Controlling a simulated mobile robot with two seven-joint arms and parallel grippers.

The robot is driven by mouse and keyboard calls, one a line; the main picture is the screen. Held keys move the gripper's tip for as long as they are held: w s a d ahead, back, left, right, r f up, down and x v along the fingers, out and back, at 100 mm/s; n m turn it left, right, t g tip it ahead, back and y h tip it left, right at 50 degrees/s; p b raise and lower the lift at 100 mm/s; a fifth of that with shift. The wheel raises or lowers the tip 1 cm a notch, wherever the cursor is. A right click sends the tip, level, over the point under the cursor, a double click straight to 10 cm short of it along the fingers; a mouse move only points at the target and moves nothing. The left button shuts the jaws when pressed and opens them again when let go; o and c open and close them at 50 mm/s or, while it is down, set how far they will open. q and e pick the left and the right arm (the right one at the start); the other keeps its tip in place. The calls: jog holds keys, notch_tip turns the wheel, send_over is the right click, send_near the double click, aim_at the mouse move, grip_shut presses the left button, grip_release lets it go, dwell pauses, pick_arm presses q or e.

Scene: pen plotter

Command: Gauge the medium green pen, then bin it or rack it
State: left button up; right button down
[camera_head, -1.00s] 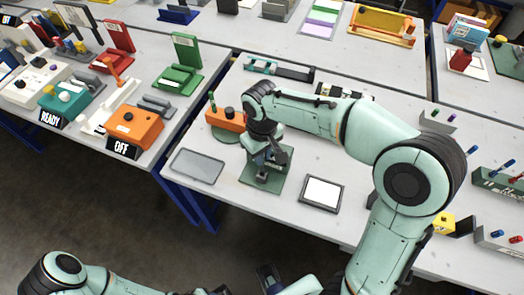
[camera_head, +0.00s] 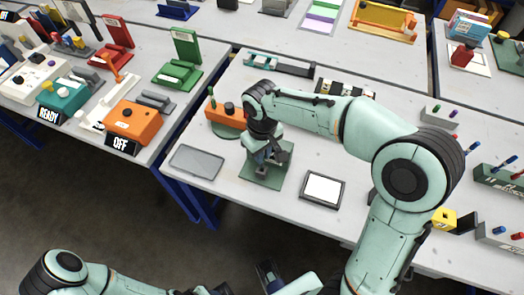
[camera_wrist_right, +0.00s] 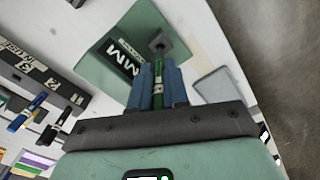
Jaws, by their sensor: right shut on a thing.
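My right gripper (camera_head: 266,160) is over the dark green plate (camera_head: 248,174) near the table's front edge. In the right wrist view my right gripper (camera_wrist_right: 158,72) is shut on the green pen (camera_wrist_right: 158,94), which lies between its blue fingers. A small grey block (camera_wrist_right: 160,42) on the plate (camera_wrist_right: 148,20), beside a dark label with "MM", is just past the fingertips. I cannot tell whether the pen's tip touches or enters it. My left arm runs along the bottom edge in the head view; the state of its gripper is unclear.
A grey tray (camera_head: 197,162) lies left of the plate and a dark-framed white pad (camera_head: 322,189) right of it. An orange box (camera_head: 226,119) stands behind. Racks with coloured pens (camera_head: 497,177) stand at the right. The floor gap to the left table is clear.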

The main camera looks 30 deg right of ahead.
jog(key=shift+f+b, duration=1.55)
jog(key=shift+f, duration=0.7)
jog(key=shift+r, duration=0.1)
notch_tip(320, 180, up, 6)
jog(key=p, duration=0.5)
jog(key=shift+r, duration=0.2)
jog(key=shift+f, duration=0.1)
dwell(0.3)
